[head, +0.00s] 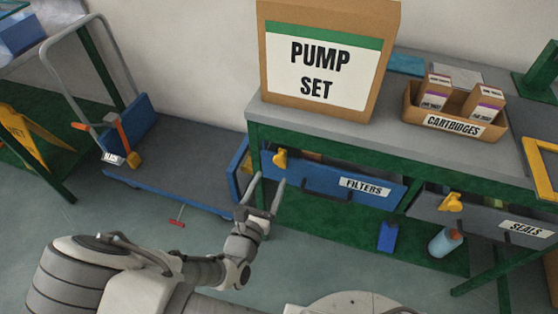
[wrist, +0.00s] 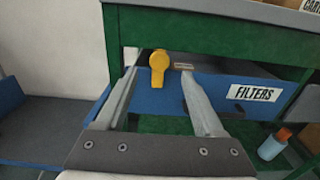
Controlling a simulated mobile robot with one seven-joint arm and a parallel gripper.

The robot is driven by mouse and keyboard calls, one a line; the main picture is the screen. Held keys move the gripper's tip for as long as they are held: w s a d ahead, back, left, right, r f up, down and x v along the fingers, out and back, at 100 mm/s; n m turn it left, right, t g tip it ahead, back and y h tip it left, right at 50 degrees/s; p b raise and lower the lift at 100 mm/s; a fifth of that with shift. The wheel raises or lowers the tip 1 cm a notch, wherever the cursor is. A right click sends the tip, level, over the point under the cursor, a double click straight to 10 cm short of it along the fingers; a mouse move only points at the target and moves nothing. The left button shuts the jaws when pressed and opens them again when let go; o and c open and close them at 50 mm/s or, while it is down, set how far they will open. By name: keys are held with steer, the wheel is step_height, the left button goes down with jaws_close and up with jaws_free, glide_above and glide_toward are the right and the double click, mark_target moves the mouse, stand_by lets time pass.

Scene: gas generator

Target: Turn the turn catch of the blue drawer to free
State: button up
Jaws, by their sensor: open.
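The blue drawer (head: 385,194) labelled FILTERS sits under the grey bench top. It also shows in the wrist view (wrist: 215,92). Its yellow turn catch (head: 280,159) is at the drawer's upper left. In the wrist view the catch (wrist: 158,68) has its round end up and its narrow tail pointing down over the blue front. My gripper (head: 267,184) is open, in front of and a little below the catch in the head view. In the wrist view the catch appears between the two fingers (wrist: 156,85), beyond their tips and apart from them. Nothing is held.
A grey drawer (head: 478,220) labelled SEALS, with its own yellow catch (head: 451,202), is to the right. A PUMP SET box (head: 380,60) and a cartridges tray (head: 428,119) stand on the bench. A flat trolley (head: 185,165) stands left.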

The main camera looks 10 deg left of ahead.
mark_target(279, 162)
steer(key=w, duration=0.5)
steer(key=w+b, duration=0.1)
steer(key=w, duration=0.2)
steer(key=shift+w+d, duration=0.2)
steer(key=shift+d, duration=0.1)
jaws_close()
stand_by(1.0)
